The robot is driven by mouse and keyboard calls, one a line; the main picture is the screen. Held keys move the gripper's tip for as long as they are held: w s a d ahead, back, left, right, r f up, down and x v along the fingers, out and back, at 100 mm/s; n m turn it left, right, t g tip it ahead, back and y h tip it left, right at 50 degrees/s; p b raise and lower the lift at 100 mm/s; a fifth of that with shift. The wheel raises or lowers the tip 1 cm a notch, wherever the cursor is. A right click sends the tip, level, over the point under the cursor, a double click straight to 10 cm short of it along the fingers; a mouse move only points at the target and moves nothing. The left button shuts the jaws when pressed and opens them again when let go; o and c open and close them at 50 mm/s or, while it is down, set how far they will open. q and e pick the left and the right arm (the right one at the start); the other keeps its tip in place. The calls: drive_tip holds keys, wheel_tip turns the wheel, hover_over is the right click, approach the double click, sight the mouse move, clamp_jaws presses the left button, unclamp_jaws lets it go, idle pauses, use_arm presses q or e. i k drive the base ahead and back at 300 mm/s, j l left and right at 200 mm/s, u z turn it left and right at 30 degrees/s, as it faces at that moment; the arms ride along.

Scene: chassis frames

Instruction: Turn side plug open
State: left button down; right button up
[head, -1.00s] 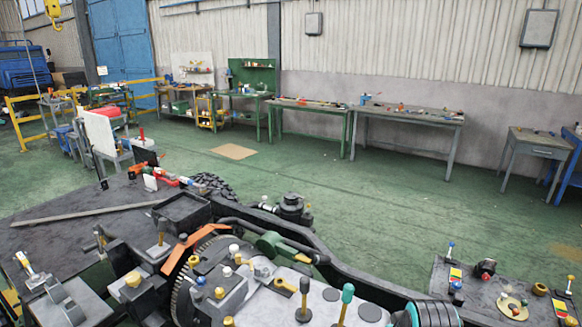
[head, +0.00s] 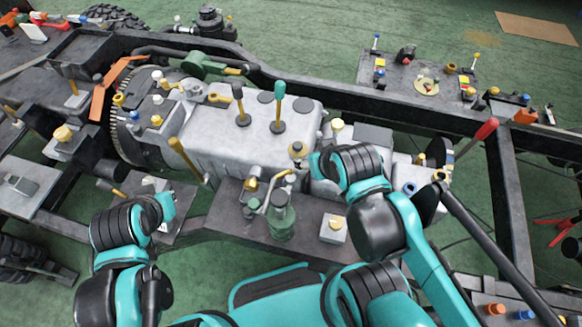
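The grey gearbox-like housing (head: 225,140) lies across the middle of the head view, with several knobs and levers on it. I cannot tell for sure which fitting is the side plug. A round tan-and-dark knob (head: 297,150) sits at the housing's front right side. My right arm comes in from the lower right, and its teal end is close beside this knob; its fingers are hidden or too small to make out. My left arm's teal end (head: 165,206) is over a small grey panel (head: 172,232) at the lower left; its finger state does not show.
A dark chassis rail (head: 320,98) runs behind the housing. A green bottle-like part (head: 281,215) and a pale block with a yellow knob (head: 334,228) stand on the front shelf. A red-tipped lever (head: 485,132) rises at right.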

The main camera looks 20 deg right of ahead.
sight(251, 184)
drive_tip(key=k+j, duration=0.45)
drive_tip(key=k, duration=0.15)
drive_tip(key=k+j+u, duration=0.1)
drive_tip(key=k+j, duration=0.35)
drive_tip(key=k, duration=0.15)
